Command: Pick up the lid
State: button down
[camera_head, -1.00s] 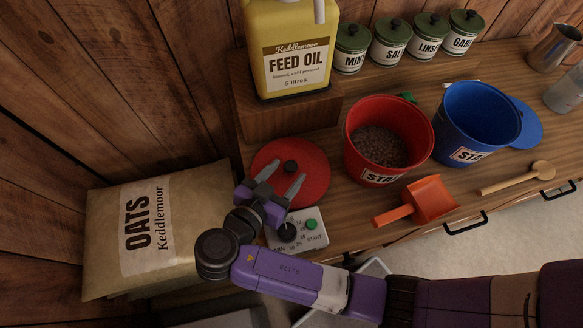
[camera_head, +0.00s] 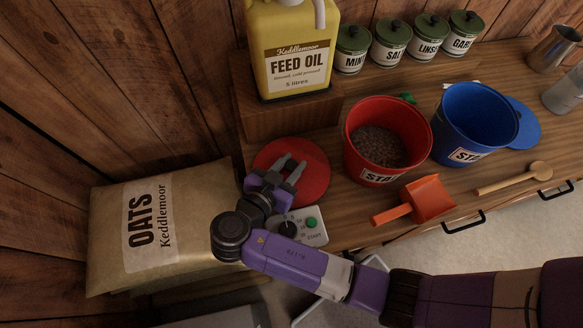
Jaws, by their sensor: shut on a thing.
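The red round lid (camera_head: 316,178) lies on the wooden counter, left of the red bucket and in front of the feed oil's block. My gripper (camera_head: 290,168) is over the lid, its two grey fingers around the lid's dark knob. The knob is mostly hidden between the fingers, and the gripper is shut on it. The lid looks flat, and I cannot tell whether it is clear of the counter. A second, blue lid (camera_head: 527,124) lies partly behind the blue bucket.
The red bucket (camera_head: 357,146) of feed stands close to the lid's right. A timer box (camera_head: 312,238) sits just in front. The yellow feed oil jug (camera_head: 291,84) stands behind on a wooden block (camera_head: 290,119). An oats sack (camera_head: 196,215) is at left, an orange scoop (camera_head: 432,199) at right.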

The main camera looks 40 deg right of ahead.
aim_at(292, 165)
notch_tip(292, 165, up, 20)
jog(key=b, duration=0.1)
dwell(0.7)
dwell(1.1)
